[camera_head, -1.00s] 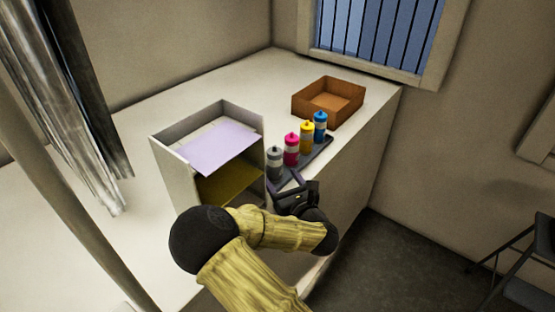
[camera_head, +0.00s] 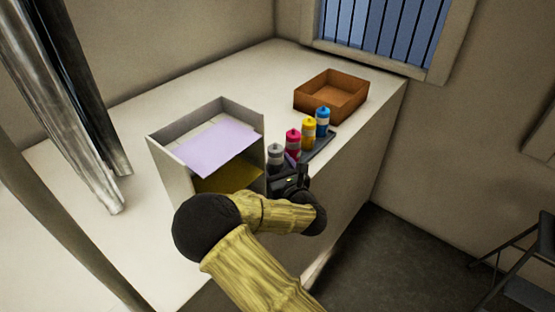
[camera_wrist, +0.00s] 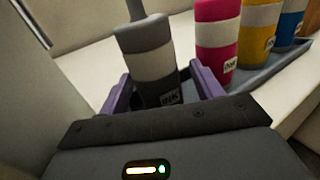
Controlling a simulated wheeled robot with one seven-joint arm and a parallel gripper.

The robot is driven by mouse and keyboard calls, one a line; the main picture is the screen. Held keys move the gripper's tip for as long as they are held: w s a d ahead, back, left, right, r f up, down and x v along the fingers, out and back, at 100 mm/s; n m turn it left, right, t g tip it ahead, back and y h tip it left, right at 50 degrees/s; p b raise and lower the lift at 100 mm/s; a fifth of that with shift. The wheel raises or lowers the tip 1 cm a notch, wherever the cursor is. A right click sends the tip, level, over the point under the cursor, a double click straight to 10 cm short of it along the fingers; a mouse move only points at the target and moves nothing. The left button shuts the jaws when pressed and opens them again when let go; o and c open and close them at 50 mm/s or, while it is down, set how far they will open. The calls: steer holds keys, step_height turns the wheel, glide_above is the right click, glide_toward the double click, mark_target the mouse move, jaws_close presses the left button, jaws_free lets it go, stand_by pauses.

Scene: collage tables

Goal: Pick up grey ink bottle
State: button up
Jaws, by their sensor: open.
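The grey ink bottle (camera_head: 275,154) stands upright at the near end of a row of ink bottles, with a white band around it. In the wrist view the grey ink bottle (camera_wrist: 149,62) is between the two purple fingers of my gripper (camera_wrist: 158,100). The fingers are open, one on each side of the bottle's lower part, with a visible gap at least on the left. In the head view my gripper (camera_head: 286,168) is at the bottle, and it hides the bottle's base.
Magenta (camera_head: 293,143), yellow (camera_head: 308,134) and blue (camera_head: 322,121) bottles stand behind it on a dark tray (camera_head: 320,145). A paper holder with lilac sheets (camera_head: 216,148) is close on the left. A brown box (camera_head: 318,104) stands farther back. The white table's right edge is near.

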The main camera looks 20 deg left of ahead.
steer(key=shift+s, duration=0.15)
steer(key=c, duration=0.7)
steer(key=shift+a, duration=0.1)
steer(key=c, duration=0.4)
steer(key=shift+r, duration=0.1)
